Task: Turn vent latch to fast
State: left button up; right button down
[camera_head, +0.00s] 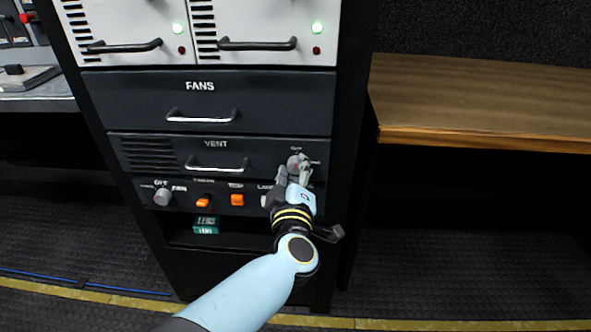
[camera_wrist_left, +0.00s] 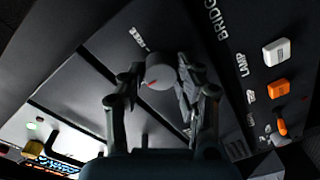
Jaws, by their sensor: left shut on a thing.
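The vent latch is a round light-grey knob (camera_head: 299,160) at the right end of the black VENT panel (camera_head: 265,150). Small labels sit around it, too small to read in the head view. In the left wrist view the knob (camera_wrist_left: 159,74) shows a red mark on its lower edge. My left gripper (camera_head: 293,173) reaches up from below and is shut on the knob, one finger on each side of it. The fingers hide part of the knob. My right gripper is in neither view.
Below are a grey rotary knob (camera_head: 163,197) and orange switches (camera_head: 237,200); a white switch (camera_wrist_left: 276,52) shows in the wrist view. Handles (camera_head: 217,164) stick out from the VENT and FANS drawers. A wooden desk (camera_head: 480,100) stands to the right. A small teal box (camera_head: 206,225) lies below.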

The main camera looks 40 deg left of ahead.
pick_arm(q)
jog(key=shift+n, duration=0.4)
